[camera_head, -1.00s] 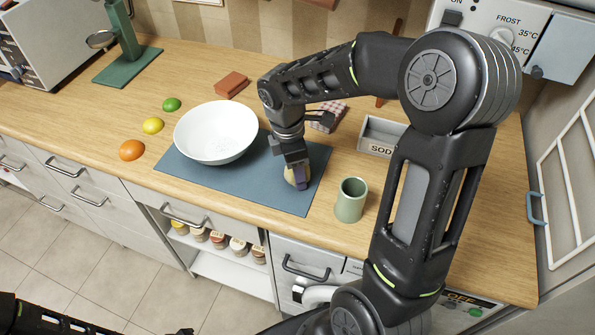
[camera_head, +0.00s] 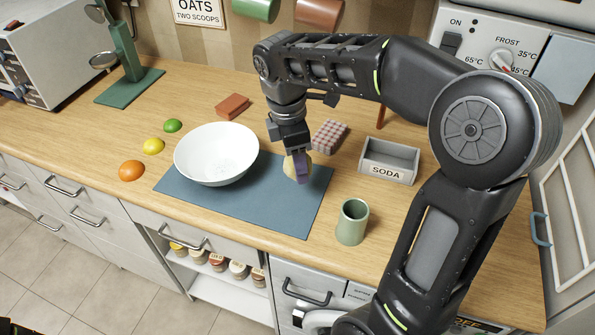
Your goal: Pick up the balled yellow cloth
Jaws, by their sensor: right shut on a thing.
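The balled yellow cloth (camera_head: 289,166) is pale yellow and partly hidden behind the fingers of my right gripper (camera_head: 299,170). My right gripper points down over the right part of the blue-grey mat (camera_head: 250,205) and is shut on the cloth. I cannot tell surely whether the cloth is clear of the mat. A white bowl (camera_head: 216,153) stands on the mat left of the gripper. My left gripper is not in view.
A green cup (camera_head: 353,222) stands right of the mat. A grey SODA box (camera_head: 388,160), a checkered folded cloth (camera_head: 329,136) and a brick-red block (camera_head: 233,106) lie behind. Orange (camera_head: 132,170), yellow (camera_head: 153,146) and green (camera_head: 173,125) fruits sit left of the bowl.

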